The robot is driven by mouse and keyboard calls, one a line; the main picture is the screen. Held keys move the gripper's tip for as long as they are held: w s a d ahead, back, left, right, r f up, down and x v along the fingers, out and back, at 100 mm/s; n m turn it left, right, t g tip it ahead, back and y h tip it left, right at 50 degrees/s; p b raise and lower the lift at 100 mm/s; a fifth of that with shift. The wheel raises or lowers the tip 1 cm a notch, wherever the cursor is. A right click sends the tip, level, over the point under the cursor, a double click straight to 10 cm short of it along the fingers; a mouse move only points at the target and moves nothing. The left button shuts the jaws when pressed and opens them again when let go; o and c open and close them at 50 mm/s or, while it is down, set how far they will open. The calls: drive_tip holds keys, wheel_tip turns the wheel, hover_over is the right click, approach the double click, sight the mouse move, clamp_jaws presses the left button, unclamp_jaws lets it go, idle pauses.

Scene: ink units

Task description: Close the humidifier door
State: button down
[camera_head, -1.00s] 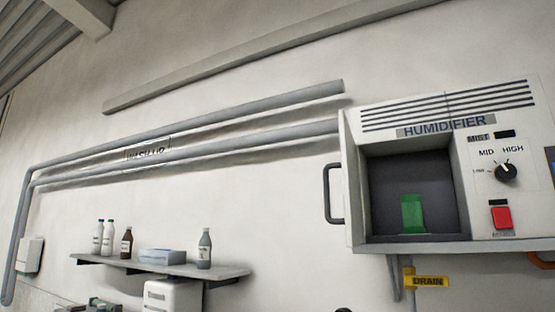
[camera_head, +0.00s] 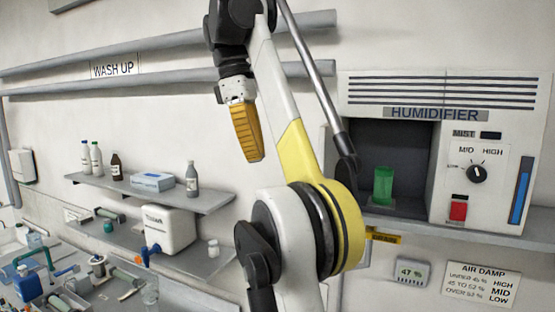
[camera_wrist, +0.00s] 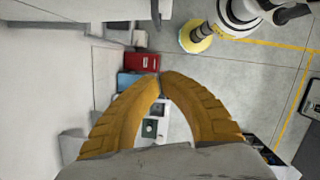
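The humidifier (camera_head: 436,112) is a white wall unit at the right of the head view. Its dark compartment (camera_head: 405,150) is uncovered, with a green container (camera_head: 383,185) standing inside. The door is not across the opening; its side, at the left of the unit, is largely hidden behind my arm, and I cannot make out its handle. My gripper (camera_head: 254,158) has orange fingers pointing down, left of the humidifier and apart from it. In the wrist view my gripper (camera_wrist: 161,74) has its fingertips together, with nothing between them.
A wall shelf (camera_head: 150,192) with bottles and a blue box (camera_head: 152,181) is at the left. Below it are a white dispenser (camera_head: 168,229) and a cluttered bench. A small gauge (camera_head: 411,271) and an air damp sign (camera_head: 480,284) hang under the humidifier. Pipes run along the wall.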

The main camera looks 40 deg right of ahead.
drive_tip(key=s+d+f+b, duration=0.3)
drive_tip(key=s+d+f, duration=0.1)
drive_tip(key=f, duration=0.5)
drive_tip(key=shift+s, duration=0.75)
drive_tip(key=shift+w+d, duration=0.1)
